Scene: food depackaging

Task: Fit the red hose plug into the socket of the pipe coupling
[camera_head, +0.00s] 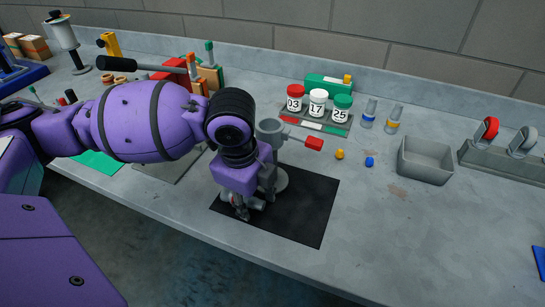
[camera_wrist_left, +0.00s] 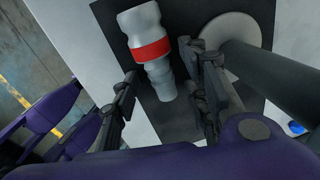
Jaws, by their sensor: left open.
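The hose plug, a pale grey ribbed piece with a red band, lies on the black mat (camera_head: 305,215). In the left wrist view the plug (camera_wrist_left: 148,25) extends between the fingers of my left gripper (camera_wrist_left: 160,65). The fingers are open, one on each side of its near end, with a visible gap on the left. In the head view my left gripper (camera_head: 242,208) is low over the mat and mostly hides the plug. My right gripper is not in view.
The post's round base (camera_wrist_left: 232,28) is close to the right finger. A small yellow piece (camera_head: 339,154) and a blue piece (camera_head: 369,161) lie right of the post, before a grey bin (camera_head: 425,160). Numbered jars (camera_head: 317,101) stand behind. The mat's right side is clear.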

